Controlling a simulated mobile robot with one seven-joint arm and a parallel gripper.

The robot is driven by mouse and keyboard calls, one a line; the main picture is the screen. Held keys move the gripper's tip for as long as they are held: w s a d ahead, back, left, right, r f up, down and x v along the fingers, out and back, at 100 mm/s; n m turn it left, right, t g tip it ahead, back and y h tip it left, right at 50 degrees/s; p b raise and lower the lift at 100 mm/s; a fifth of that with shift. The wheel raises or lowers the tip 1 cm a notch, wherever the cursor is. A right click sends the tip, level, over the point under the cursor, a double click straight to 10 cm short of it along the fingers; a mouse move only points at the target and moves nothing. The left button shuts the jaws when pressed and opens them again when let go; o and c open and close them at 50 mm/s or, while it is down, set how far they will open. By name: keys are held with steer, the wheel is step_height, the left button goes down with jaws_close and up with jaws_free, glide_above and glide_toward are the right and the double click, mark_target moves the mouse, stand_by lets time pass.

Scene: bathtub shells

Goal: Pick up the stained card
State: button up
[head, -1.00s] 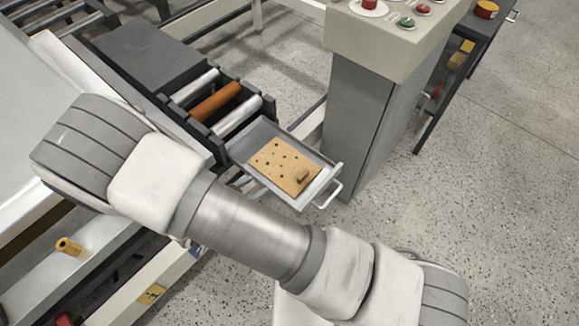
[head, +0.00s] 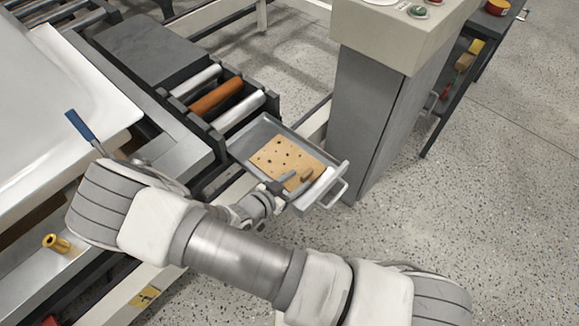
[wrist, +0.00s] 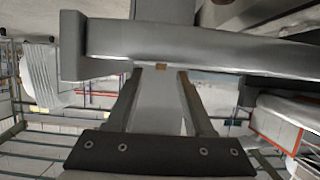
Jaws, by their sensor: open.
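A tan card with several dark spots (head: 279,155) lies flat in a grey metal tray (head: 243,147); it is the only spotted card I see. A small brown block (head: 306,174) sits at its near right end. My gripper (head: 285,183) is at the tray's near left side, close to the card's near edge; whether it touches is unclear. In the wrist view my gripper (wrist: 160,75) is open, its fingers pointing at a grey bar-like wall that fills the upper part. The card cannot be made out clearly there. Nothing shows held between the fingers.
A handle (head: 334,192) sticks out at the tray's front right. Rollers (head: 216,95), one orange, lie behind the tray. A grey control cabinet (head: 375,120) stands close on its right. A blue-handled tool (head: 80,126) and yellow cylinder (head: 57,243) lie at left. Floor at right is open.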

mark_target(305, 174)
steer(key=shift+b+x, duration=1.2)
steer(key=shift+x, duration=1.6)
steer(key=shift+a+r, duration=0.1)
jaws_close()
